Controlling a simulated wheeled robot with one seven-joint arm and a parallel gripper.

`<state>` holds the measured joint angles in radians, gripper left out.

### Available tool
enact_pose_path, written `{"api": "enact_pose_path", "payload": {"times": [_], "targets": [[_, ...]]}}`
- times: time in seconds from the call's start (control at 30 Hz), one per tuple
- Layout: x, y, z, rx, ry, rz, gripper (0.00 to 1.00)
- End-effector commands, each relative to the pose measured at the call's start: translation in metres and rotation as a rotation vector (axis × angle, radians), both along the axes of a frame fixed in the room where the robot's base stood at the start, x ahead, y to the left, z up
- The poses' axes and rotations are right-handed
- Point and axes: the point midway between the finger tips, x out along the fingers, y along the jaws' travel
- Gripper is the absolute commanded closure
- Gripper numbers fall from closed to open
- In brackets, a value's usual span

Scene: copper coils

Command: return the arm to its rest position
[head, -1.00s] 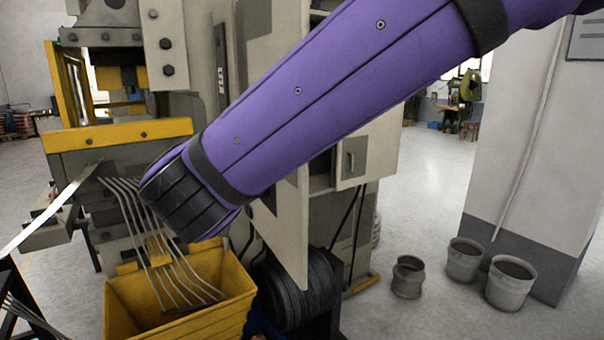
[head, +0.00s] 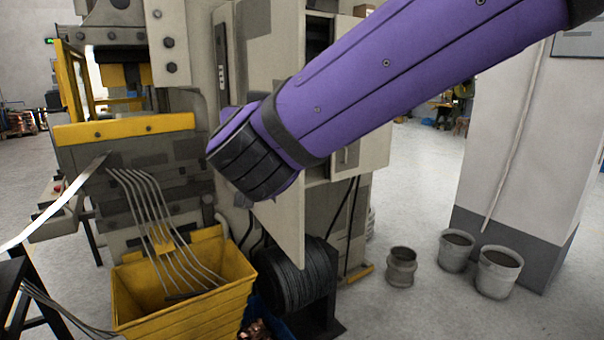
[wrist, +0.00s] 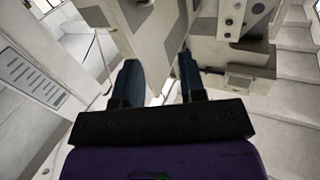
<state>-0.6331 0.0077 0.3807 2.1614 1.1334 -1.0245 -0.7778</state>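My purple arm crosses the head view from the upper right and ends in a dark joint near the middle. My gripper is hidden in the head view. In the wrist view my gripper (wrist: 158,80) shows two dark blue-grey fingers standing well apart. Nothing is seen held between them. Behind the fingers are pale machine panels.
A large grey press (head: 130,160) with a yellow bar stands at the left. A yellow bin (head: 190,312) sits below bent metal rods (head: 165,235). A black wire spool (head: 295,280) stands beside it. Buckets (head: 498,272) stand by a pillar (head: 520,130) at the right.

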Motion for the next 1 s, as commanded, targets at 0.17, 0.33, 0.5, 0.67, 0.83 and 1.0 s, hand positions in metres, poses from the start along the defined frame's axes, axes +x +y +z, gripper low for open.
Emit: {"api": "enact_pose_path", "payload": {"times": [0.17,0.33,0.5,0.67,0.83,1.0], "targets": [[0.009,-0.026,0.013,0.014,0.020,0.094,0.62],[0.009,-0.069,0.020,0.000,0.095,0.209,0.62],[-0.006,-0.125,0.009,-0.047,0.241,0.282,0.62],[-0.034,-0.187,-0.014,-0.096,0.430,0.281,0.62],[-0.081,-0.258,-0.046,-0.134,0.670,0.204,0.62],[-0.138,-0.323,-0.078,-0.144,0.905,0.070,0.62]]}}
